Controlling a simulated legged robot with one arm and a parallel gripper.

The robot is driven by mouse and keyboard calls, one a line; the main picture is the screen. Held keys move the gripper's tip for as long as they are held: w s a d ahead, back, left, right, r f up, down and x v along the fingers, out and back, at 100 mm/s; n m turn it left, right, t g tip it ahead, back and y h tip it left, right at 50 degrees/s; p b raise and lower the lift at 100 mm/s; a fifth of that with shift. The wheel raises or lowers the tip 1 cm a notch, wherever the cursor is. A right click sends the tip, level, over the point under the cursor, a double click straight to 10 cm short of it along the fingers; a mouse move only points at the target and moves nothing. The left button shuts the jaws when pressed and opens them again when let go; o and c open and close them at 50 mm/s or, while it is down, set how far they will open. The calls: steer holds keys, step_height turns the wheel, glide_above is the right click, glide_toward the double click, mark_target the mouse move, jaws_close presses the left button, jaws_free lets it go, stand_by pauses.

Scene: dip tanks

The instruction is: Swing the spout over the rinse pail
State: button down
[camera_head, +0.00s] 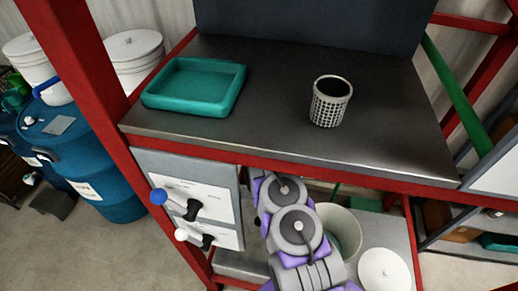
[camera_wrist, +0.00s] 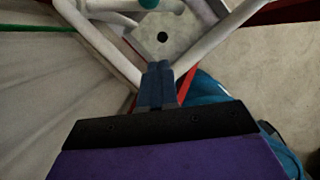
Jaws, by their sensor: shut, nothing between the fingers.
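My gripper (camera_wrist: 159,68) shows in the wrist view with its two dark fingers shut together and nothing between them. Pale tubes (camera_wrist: 98,42) run on both sides of and beyond the fingers; I cannot tell whether one of them is the spout. I cannot tell whether the fingers touch them. In the head view a pale open pail (camera_head: 340,228) stands under the bench, partly hidden behind my purple and grey arm. I cannot tell whether it is the rinse pail. My fingers are hidden in the head view. No spout can be made out there.
A dark bench (camera_head: 270,105) holds a teal tray (camera_head: 196,87) and a mesh basket (camera_head: 330,101). Below its left end, a panel (camera_head: 190,198) carries a blue-knobbed lever and a white-knobbed lever. Red posts frame the bench. A white lid (camera_head: 385,270) lies right of the pail. Blue drums (camera_head: 85,150) stand left.

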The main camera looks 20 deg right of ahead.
steer(key=s+d+f+b, duration=0.3)
steer(key=s+f+b, duration=0.3)
steer(key=f+b, duration=0.4)
steer(key=shift+s+d+f+b, duration=0.2)
steer(key=shift+f+b, duration=0.05)
steer(key=shift+b, duration=0.6)
stand_by(0.8)
steer(key=shift+s+d, duration=0.1)
steer(key=shift+d, duration=0.05)
